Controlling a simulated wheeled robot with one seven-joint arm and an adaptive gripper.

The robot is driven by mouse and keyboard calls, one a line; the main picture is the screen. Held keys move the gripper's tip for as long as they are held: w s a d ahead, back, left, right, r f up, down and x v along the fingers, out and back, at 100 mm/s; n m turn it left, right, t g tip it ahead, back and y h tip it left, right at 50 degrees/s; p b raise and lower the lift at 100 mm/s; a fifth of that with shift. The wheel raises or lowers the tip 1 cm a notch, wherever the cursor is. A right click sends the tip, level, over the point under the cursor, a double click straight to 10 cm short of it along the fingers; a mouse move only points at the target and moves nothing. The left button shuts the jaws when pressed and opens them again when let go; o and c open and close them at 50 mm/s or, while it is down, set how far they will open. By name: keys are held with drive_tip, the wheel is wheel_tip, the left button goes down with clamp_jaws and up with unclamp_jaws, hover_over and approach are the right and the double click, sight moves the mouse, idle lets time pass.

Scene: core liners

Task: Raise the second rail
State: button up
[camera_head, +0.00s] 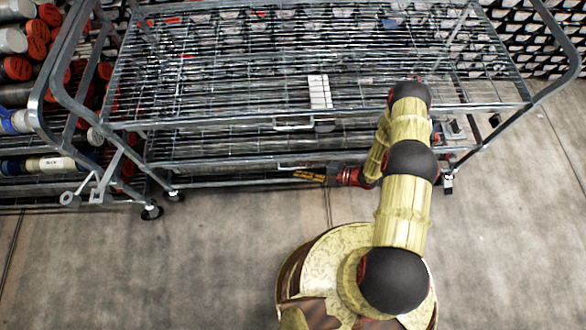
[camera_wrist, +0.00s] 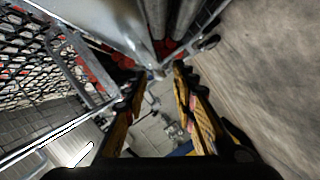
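A grey metal wire cart (camera_head: 300,75) stands in front of me with stacked tiers. A rail with a small loop (camera_head: 295,126) runs along the front of an upper tier. A lower rail with a similar loop (camera_head: 292,167) runs beneath it, and I take this to be the second rail, though I cannot be sure. My gripper (camera_head: 308,175) is low at the cart's front, beside the lower rail. In the wrist view my gripper (camera_wrist: 160,76) has its two yellow-and-black fingers apart. Metal bars show beyond and between the tips; I cannot tell whether they touch.
A rack of core tubes with red ends (camera_head: 37,48) stands at the left, close to the cart. Dark shelving is behind. The concrete floor (camera_head: 150,260) is clear in front and at right.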

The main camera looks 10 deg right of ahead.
sight(293, 168)
drive_tip(key=shift+b+x, duration=0.3)
drive_tip(key=shift+x, duration=1.5)
drive_tip(key=shift+c, duration=0.4)
clamp_jaws()
